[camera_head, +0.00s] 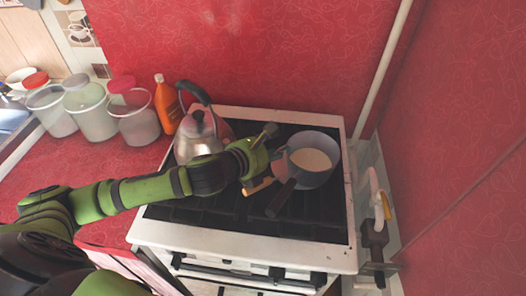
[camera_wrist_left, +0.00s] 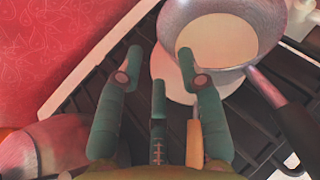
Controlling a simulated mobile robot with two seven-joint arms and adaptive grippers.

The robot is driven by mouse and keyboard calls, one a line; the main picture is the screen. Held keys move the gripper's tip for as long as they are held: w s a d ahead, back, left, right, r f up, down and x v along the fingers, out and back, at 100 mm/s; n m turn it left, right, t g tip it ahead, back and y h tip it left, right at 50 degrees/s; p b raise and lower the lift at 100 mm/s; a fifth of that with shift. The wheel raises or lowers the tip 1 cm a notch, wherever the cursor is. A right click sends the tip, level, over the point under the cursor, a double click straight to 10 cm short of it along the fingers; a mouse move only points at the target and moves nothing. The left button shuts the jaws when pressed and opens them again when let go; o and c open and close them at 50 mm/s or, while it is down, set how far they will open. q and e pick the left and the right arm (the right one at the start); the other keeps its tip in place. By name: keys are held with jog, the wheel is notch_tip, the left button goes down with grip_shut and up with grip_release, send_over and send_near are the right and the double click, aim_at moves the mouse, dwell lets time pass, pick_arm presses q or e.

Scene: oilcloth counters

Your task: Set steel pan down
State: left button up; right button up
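The steel pan (camera_head: 314,158) is a grey round pan with a pale cream inside and a dark handle. It is at the right back of the stove top (camera_head: 200,212). It also shows at the top of the left wrist view (camera_wrist_left: 221,62), its handle pointing down and right. My left gripper (camera_head: 266,152) is just left of the pan. In the left wrist view its fingers (camera_wrist_left: 160,62) are spread with nothing gripped between them. The pan's underside is hidden, so I cannot tell how it rests. My right gripper is not in view.
A kettle (camera_head: 198,138) stands on the stove left of my gripper. A pale round piece (camera_wrist_left: 172,76) with a wooden handle (camera_wrist_left: 194,142) lies partly under the pan in the wrist view. Clear jars (camera_head: 134,122) and an orange bottle (camera_head: 166,102) stand farther left.

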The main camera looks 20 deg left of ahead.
pick_arm(q)
jog(key=v, duration=0.5)
jog(key=shift+b, duration=0.3)
